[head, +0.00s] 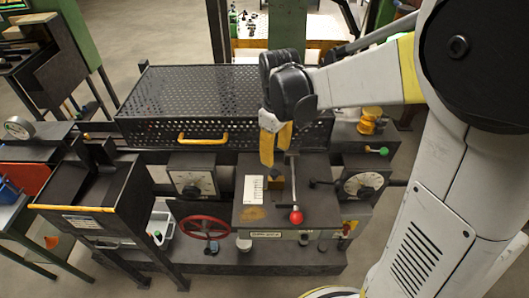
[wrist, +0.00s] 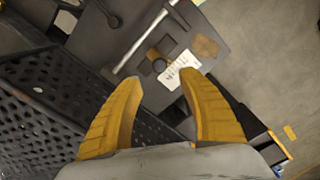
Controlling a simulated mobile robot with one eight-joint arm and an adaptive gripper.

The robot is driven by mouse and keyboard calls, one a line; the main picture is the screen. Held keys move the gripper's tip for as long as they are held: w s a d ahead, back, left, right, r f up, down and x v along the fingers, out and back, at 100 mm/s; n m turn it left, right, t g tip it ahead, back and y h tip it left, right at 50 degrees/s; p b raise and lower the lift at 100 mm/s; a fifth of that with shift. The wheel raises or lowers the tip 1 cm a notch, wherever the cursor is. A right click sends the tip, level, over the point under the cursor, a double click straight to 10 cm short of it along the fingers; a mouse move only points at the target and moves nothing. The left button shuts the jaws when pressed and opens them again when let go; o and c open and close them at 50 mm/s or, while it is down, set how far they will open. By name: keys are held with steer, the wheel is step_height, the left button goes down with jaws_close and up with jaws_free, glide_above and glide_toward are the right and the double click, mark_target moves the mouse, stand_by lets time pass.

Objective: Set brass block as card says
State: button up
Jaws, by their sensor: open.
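A white printed card (head: 254,190) lies on the dark plate of the central machine; its writing is too small to read. A small brownish-gold block, apparently the brass block (head: 276,184), is just right of the card, partly in shadow. The wrist view also shows my gripper (wrist: 154,79) open.
A perforated black cover (head: 190,95) with a yellow handle is behind. A red handwheel (head: 205,228) is front left, dials flank the plate, and a black hopper (head: 90,195) stands left.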

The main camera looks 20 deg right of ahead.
mark_target(274, 172)
step_height(274, 172, down, 9)
steer(key=shift+w+r+b, duration=0.1)
steer(key=shift+r+b, duration=0.1)
steer(key=shift+b, duration=0.45)
steer(key=shift+c, duration=0.4)
